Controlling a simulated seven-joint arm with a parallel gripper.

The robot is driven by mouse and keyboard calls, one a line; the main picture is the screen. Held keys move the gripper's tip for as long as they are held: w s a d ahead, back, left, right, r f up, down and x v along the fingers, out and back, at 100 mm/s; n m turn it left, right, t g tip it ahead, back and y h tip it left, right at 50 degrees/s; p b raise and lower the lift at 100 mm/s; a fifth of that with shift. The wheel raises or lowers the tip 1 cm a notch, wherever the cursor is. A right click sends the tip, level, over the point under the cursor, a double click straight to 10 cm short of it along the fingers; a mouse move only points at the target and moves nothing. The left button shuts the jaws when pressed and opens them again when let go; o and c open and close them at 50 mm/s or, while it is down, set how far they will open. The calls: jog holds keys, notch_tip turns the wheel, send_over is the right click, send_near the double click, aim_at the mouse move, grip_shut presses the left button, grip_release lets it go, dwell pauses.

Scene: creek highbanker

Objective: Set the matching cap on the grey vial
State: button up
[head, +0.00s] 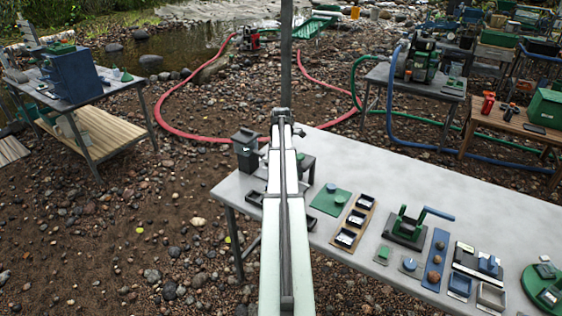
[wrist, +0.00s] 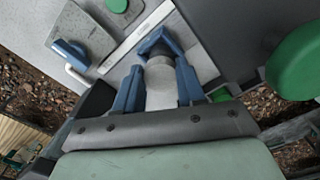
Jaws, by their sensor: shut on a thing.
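In the wrist view, my gripper (wrist: 158,45) has blue fingers closed around a light grey, roughly cylindrical piece (wrist: 160,88). I cannot tell whether this piece is the grey vial or its cap. In the head view my pale arm hides the gripper and what it holds. A green mat (head: 322,207) on the grey table bears two small rounded knobs, one blue-grey (head: 331,187). I cannot tell whether they are caps. A blue piece (wrist: 70,54) on a grey plate and a green round piece (wrist: 117,5) lie beyond the gripper in the wrist view.
The long grey table (head: 480,200) holds a wooden tray (head: 333,242) with black boxes, a green-handled device (head: 405,228) and a blue board (head: 430,274). A dark canister (head: 245,150) stands at its left end. A large green round object (wrist: 295,65) is close on the wrist view's right.

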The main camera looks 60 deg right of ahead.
jog(key=shift+f, duration=0.35)
dwell(0.5)
jog(key=o, duration=1.1)
jog(key=shift+r, duration=0.1)
jog(key=shift+r, duration=3.7)
jog(key=shift+a+f, duration=0.1)
